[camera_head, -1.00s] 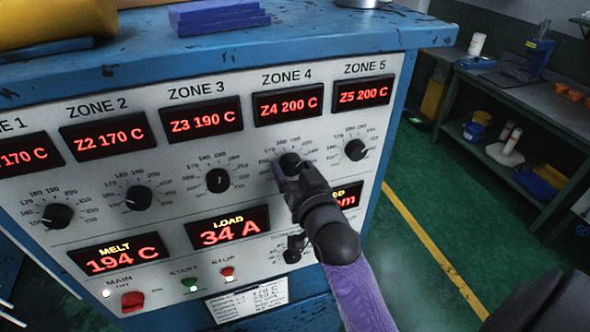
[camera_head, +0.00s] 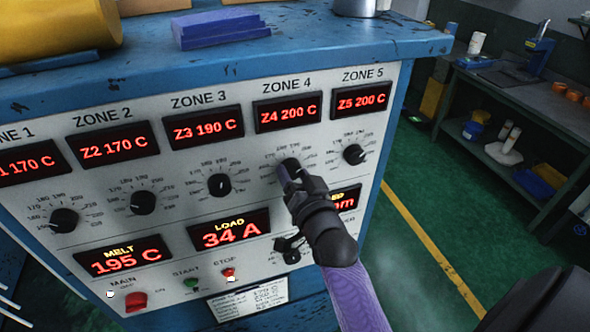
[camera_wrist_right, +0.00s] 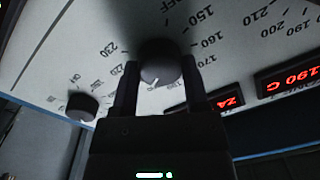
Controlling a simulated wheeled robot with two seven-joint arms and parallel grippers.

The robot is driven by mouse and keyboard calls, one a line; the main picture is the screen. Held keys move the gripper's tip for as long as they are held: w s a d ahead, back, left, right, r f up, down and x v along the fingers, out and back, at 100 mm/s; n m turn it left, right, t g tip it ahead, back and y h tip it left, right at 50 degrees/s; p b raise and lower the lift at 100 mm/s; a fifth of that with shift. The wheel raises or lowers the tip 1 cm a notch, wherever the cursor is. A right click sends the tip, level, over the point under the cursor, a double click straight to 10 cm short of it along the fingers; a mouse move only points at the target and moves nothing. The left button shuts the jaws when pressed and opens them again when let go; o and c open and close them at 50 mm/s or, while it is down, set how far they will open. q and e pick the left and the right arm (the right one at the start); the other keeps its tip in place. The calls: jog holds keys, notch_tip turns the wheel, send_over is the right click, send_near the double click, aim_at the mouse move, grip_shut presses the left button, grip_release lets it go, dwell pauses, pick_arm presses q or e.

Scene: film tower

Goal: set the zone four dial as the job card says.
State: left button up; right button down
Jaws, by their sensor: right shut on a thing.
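The zone four dial (camera_head: 292,165) is a black knob under the red display (camera_head: 288,111) reading "Z4 200 C". My right gripper (camera_head: 285,176) is at this dial and partly covers it. In the right wrist view, its two fingers (camera_wrist_right: 160,88) are shut on either side of the dial (camera_wrist_right: 158,60). The dial's white pointer mark faces toward the gripper, between the 170 and 230 sides of the scale; the numbers there are hidden. The job card (camera_head: 250,302) is a white paper low on the panel, too small to read. My left gripper is not in view.
The zone three dial (camera_head: 219,185) and zone five dial (camera_head: 354,154) flank it. Below are a load display (camera_head: 229,230), a melt display (camera_head: 124,258) reading "195 C", a green start button (camera_head: 191,284) and red stop button (camera_head: 229,274). Green floor (camera_head: 420,190) is clear at right.

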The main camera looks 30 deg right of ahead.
jog(key=m+p, duration=0.2)
jog(key=m, duration=0.2)
jog(key=shift+m, duration=0.3)
jog(key=shift+m+p, duration=0.4)
jog(key=shift+m, duration=1.6)
jog(key=shift+c, duration=0.5)
grip_release()
jog(key=shift+f, duration=0.1)
jog(key=s+a+b, duration=0.1)
jog(key=s+a, duration=0.1)
jog(key=s, duration=0.7)
jog(key=shift+s, duration=0.3)
